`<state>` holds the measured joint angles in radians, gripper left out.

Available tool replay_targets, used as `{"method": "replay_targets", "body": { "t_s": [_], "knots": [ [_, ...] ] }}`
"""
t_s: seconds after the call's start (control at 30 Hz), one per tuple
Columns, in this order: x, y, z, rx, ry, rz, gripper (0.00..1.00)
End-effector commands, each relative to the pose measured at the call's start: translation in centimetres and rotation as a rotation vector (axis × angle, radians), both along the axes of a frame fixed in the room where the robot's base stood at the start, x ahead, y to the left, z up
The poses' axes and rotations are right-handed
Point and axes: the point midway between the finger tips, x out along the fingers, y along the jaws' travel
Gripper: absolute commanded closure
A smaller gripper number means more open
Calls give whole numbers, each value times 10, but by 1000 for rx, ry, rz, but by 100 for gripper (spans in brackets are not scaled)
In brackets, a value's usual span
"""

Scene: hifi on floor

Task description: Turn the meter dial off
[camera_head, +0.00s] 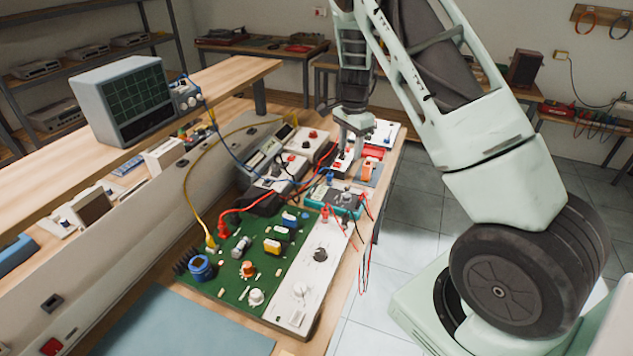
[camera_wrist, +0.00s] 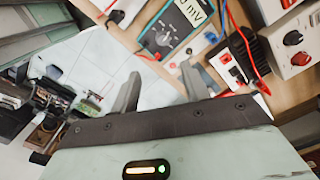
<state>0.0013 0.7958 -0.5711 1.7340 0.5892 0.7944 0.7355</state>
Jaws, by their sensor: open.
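The meter is a teal-cased multimeter (camera_head: 338,201) lying on the bench behind the green circuit board, with leads around it. In the wrist view the meter (camera_wrist: 190,17) is at the top centre, with its dark face, white lettering and round dial (camera_wrist: 163,38) showing. The dial's pointer setting is too small to read. My gripper (camera_head: 347,151) is above the bench, farther back than the meter and beside a white box with red leads. In the wrist view my gripper (camera_wrist: 160,74) has its fingers apart with nothing between them. The dial lies beyond the fingertips, untouched.
A green circuit board (camera_head: 272,245) with components and a white panel fills the near bench. Red leads (camera_head: 268,208) cross the bench and hang off its right edge. White boxes with red knobs (camera_wrist: 293,38) stand nearby. Tiled floor (camera_head: 405,225) is clear to the right.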

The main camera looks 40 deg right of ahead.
Motion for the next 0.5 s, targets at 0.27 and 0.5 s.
{"method": "replay_targets", "body": {
  "t_s": [0.27,0.5],
  "knots": [
    [-1,-11,-20,-12,5,-33,54],
    [-1,-11,-67,-11,6,-32,54]
  ]
}}
